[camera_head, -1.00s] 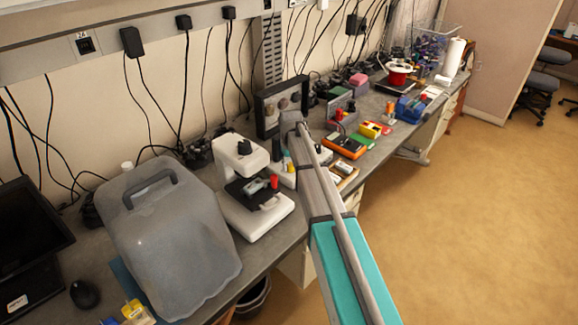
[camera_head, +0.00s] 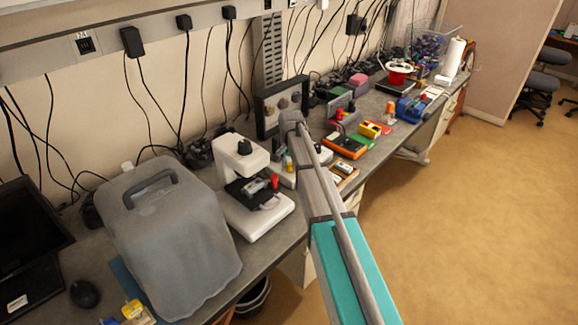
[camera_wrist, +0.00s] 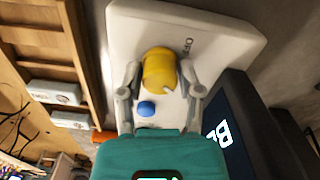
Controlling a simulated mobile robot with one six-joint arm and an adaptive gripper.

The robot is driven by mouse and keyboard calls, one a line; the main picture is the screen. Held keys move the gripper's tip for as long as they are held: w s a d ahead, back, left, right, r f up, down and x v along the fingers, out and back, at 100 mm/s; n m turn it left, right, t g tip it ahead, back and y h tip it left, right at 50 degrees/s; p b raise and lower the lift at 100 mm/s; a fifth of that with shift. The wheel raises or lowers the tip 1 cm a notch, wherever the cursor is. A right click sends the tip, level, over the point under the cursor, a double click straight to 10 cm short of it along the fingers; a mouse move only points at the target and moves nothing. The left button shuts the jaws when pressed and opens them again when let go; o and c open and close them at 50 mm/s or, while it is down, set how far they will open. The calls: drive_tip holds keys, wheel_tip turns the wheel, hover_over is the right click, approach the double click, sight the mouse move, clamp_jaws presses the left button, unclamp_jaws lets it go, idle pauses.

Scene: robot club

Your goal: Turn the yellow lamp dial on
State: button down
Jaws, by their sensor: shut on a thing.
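The yellow dial (camera_wrist: 158,68) stands on a white base plate (camera_wrist: 225,35) in the wrist view. My gripper (camera_wrist: 161,75) is shut on the dial, with one grey finger at each side of it. A small pale mark shows on the dial's lower right edge. Small dark lettering is on the plate to the right of the dial. A round blue knob (camera_wrist: 147,108) sits just below the dial, between the fingers. In the head view my arm partly hides the dial area.
A white microscope (camera_head: 250,190) stands left of my arm in the head view, close by. A grey covered case (camera_head: 175,240) is further left. An orange device (camera_head: 345,146) lies to the right. A dark panel (camera_wrist: 235,125) stands beside the plate in the wrist view.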

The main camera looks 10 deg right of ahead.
drive_tip(key=shift+s+m, duration=0.2)
drive_tip(key=shift+m, duration=1.1)
drive_tip(key=shift+c, duration=1.3)
unclamp_jaws()
drive_tip(key=shift+w, duration=0.1)
